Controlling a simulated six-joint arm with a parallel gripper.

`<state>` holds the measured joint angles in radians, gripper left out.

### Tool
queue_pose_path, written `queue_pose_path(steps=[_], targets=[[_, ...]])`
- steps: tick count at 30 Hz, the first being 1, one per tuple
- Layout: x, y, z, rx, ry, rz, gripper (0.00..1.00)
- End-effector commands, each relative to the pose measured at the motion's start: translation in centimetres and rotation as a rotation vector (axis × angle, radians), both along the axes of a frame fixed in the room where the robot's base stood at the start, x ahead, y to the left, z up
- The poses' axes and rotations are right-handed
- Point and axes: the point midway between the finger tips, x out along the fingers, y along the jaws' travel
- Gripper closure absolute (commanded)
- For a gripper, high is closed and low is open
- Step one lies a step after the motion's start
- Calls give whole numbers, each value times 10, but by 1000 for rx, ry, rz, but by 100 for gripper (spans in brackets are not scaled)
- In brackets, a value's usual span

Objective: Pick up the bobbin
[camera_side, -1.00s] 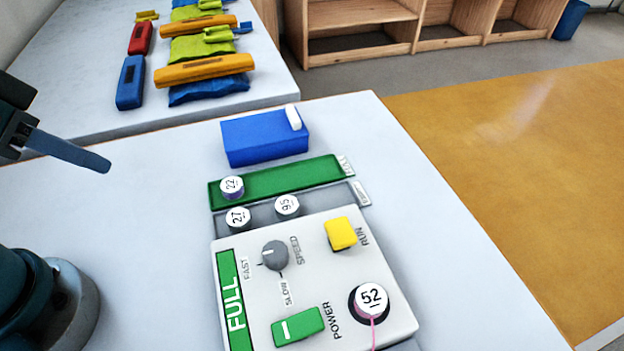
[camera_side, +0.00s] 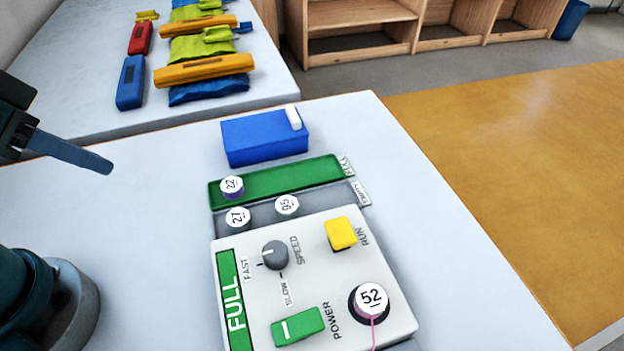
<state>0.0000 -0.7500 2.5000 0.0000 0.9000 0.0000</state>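Several white-topped round bobbins show. Bobbin 52 (camera_side: 371,298) sits in a dark round seat on the white machine panel (camera_side: 300,228), with a pink thread running down from it. Bobbin 22 (camera_side: 232,187), with a purple side, stands on the left end of the green strip (camera_side: 290,180). Bobbin 27 (camera_side: 238,217) and bobbin 95 (camera_side: 287,205) stand on the grey strip (camera_side: 328,198). My gripper (camera_side: 100,165) is at the left edge, above the table and away from all bobbins. One long finger shows; I cannot tell its opening.
The panel carries a yellow RUN button (camera_side: 341,233), a grey SPEED knob (camera_side: 275,255) and a green POWER switch (camera_side: 298,327). A blue box (camera_side: 262,140) with a white piece on top stands behind the strips. The table (camera_side: 140,215) left of the panel is clear.

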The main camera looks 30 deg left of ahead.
Motion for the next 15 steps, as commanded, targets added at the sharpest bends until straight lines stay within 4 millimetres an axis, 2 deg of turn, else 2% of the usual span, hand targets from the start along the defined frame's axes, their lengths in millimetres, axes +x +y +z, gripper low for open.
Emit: queue_pose_path(steps=[1,3,5,15], targets=[[0,0,0,0,0,0,66],[0,0,0,0,0,0,39],[0,0,0,0,0,0,19],[0,0,0,-10,3,15,19]])
